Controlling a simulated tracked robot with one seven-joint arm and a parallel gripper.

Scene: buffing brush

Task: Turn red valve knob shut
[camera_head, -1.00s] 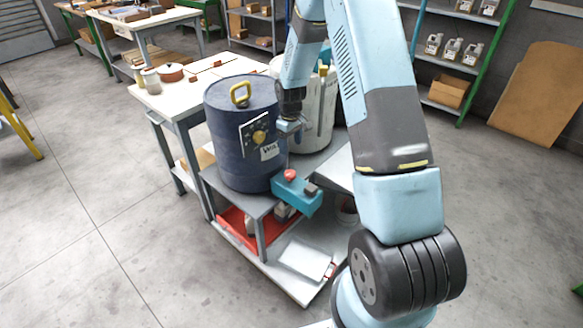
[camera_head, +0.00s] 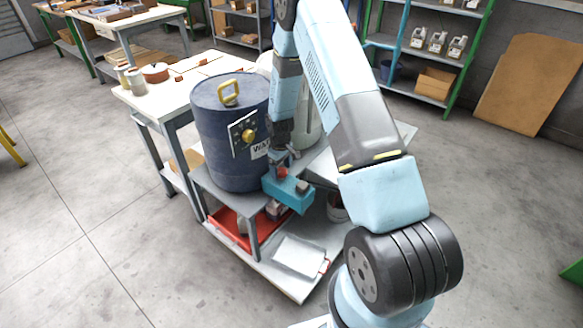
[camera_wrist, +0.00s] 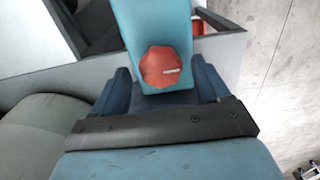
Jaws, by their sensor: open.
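The red valve knob (camera_wrist: 161,67) sits on top of a teal block (camera_wrist: 150,22), which also shows in the head view (camera_head: 288,192) at the front of the dark blue drum. In the head view the knob (camera_head: 283,173) is partly covered by my gripper (camera_head: 284,165). My gripper is right above the knob and points down. In the wrist view its two blue fingers (camera_wrist: 163,82) are spread apart, one on each side of the knob. I cannot tell whether they touch it.
The dark blue drum (camera_head: 215,130) with a yellow handle stands close to the left of my gripper. A red tray (camera_head: 232,226) lies on the shelf below. Open floor (camera_head: 130,265) lies front left.

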